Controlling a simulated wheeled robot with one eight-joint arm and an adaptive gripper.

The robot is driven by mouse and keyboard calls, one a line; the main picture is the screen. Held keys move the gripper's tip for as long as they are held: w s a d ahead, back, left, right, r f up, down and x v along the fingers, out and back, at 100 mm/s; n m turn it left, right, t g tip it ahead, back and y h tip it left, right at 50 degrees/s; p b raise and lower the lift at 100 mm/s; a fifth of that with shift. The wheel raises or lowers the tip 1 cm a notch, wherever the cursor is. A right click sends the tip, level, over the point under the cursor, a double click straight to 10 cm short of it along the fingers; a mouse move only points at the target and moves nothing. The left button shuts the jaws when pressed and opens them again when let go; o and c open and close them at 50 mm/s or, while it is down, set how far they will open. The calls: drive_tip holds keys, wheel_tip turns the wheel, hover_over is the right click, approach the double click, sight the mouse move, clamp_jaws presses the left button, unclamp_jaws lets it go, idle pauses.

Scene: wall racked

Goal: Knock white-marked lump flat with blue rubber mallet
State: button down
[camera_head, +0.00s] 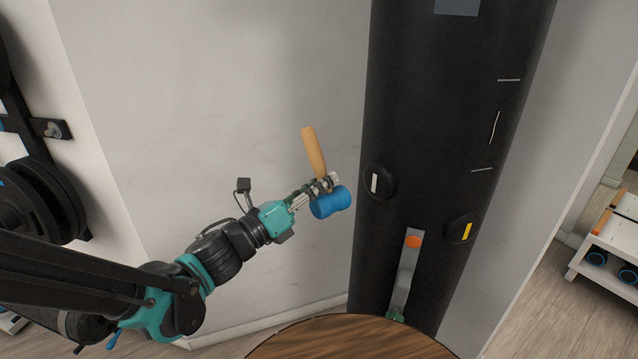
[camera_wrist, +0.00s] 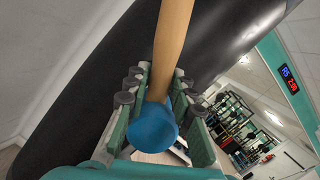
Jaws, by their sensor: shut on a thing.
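The blue rubber mallet has a blue head (camera_head: 331,203) and a light wooden handle (camera_head: 313,150) that points upward. My gripper (camera_head: 322,187) is shut on the mallet near where handle and head meet. In the wrist view the blue head (camera_wrist: 153,130) lies between the fingers and the handle (camera_wrist: 173,45) runs up out of the frame. The white-marked lump (camera_head: 384,184) is a round black bulge with a white bar, standing out on the black column. The mallet head appears just left of it in the head view; whether they touch I cannot tell.
The black column (camera_head: 440,110) also bears a yellow-marked lump (camera_head: 456,232), several thin white lines, and a pale strip (camera_head: 404,275) with an orange dot. A round wooden top (camera_head: 345,340) stands below. Weight plates (camera_head: 45,200) hang at left. A white rack (camera_head: 612,240) stands at right.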

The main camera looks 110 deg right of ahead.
drive_tip(key=shift+s+a+f+x, duration=0.1)
drive_tip(key=shift+f+x, duration=0.05)
drive_tip(key=shift+x, duration=0.65)
drive_tip(key=shift+s+a+f+x, duration=0.1)
drive_tip(key=shift+f+x, duration=0.05)
drive_tip(key=shift+x, duration=0.65)
drive_tip(key=shift+f+x, duration=0.2)
drive_tip(key=shift+x, duration=0.6)
drive_tip(key=shift+s+d, duration=0.2)
drive_tip(key=shift+s, duration=0.5)
